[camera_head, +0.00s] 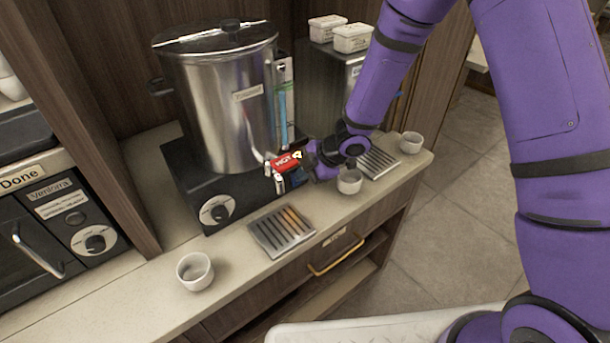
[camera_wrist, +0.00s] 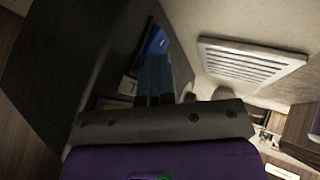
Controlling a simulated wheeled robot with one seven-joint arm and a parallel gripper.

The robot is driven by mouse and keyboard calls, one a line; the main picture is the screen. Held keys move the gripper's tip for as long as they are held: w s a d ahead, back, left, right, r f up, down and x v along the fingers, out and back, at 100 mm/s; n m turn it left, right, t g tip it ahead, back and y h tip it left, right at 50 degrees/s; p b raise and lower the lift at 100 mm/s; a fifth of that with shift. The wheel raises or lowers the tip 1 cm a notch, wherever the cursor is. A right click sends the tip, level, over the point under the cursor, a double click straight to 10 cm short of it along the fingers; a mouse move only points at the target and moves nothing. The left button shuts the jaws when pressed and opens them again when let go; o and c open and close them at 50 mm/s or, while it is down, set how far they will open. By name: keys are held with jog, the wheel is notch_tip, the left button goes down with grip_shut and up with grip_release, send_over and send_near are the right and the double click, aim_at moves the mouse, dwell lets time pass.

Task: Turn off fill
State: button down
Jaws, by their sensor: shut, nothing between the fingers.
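A large steel urn (camera_head: 215,110) with a lid stands on a black base (camera_head: 195,185). A round white dial with a black knob (camera_head: 216,209) is on the base front. A clear upright tube with blue in it (camera_head: 284,110) runs up the urn's right side.
A slotted drip tray (camera_head: 282,231) lies in front of the urn; a second (camera_head: 378,162) lies farther right. White cups stand at the left (camera_head: 195,271), beside my wrist (camera_head: 350,181), and at the right (camera_head: 411,142). An oven (camera_head: 60,220) is at left.

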jog(key=shift+r, duration=0.1)
jog(key=shift+r, duration=0.7)
